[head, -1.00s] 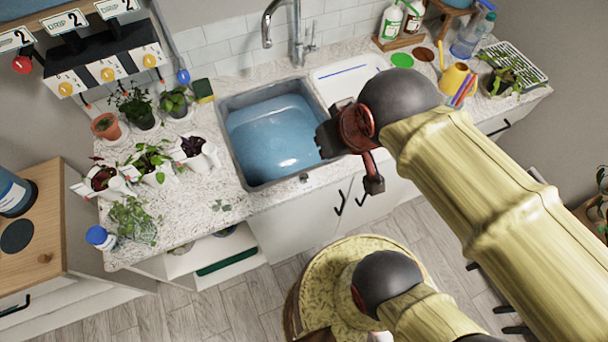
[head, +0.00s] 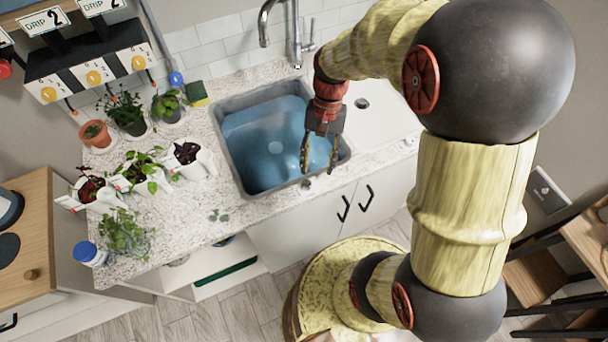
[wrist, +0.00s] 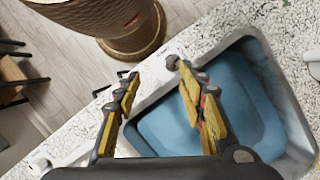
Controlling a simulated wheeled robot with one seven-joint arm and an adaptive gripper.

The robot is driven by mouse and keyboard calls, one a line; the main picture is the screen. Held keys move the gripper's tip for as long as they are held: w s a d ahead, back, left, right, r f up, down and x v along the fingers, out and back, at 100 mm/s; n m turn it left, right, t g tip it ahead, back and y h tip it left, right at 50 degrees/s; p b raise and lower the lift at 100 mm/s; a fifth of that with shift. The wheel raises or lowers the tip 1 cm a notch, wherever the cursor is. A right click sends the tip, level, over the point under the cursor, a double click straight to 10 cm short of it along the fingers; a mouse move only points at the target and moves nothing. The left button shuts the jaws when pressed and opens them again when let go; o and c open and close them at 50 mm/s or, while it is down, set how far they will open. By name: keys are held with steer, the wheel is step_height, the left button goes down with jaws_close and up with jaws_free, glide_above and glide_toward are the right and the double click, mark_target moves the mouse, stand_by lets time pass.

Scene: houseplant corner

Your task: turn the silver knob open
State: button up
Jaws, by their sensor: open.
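A small silver knob (head: 306,184) stands on the counter by the front rim of the sink (head: 232,150). In the wrist view a small grey knob (wrist: 172,62) shows just beyond the right fingertip, by the sink corner. My gripper (head: 319,168) is open and empty, pointing down over the front right part of the sink. Its fingertips look close to the knob; I cannot tell whether they touch it. In the wrist view the two yellow fingers (wrist: 158,74) are spread apart. The knob's lower part is hard to make out.
The tall silver tap (head: 296,40) rises behind the sink. Several potted plants (head: 145,172) and a drip unit (head: 95,70) are on the left. The white drainboard (head: 375,105) lies right of the sink. Cabinet handles (head: 345,208) stick out below the counter.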

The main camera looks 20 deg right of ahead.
mark_target(307, 183)
steer(key=shift+s+a+f+m+y+b, duration=0.15)
steer(key=shift+a+f+m+b, duration=0.35)
steer(key=shift+f, duration=0.5)
steer(key=shift+a+f+m+y+b, duration=0.1)
steer(key=shift+a+f+m+b, duration=0.15)
steer(key=shift+a+f, duration=0.55)
steer(key=shift+s+a+f+m+y+b, duration=0.15)
steer(key=shift+a+f+m+b, duration=0.2)
steer(key=shift+f, duration=0.85)
steer(key=c, duration=0.3)
steer(key=c, duration=0.8)
jaws_close()
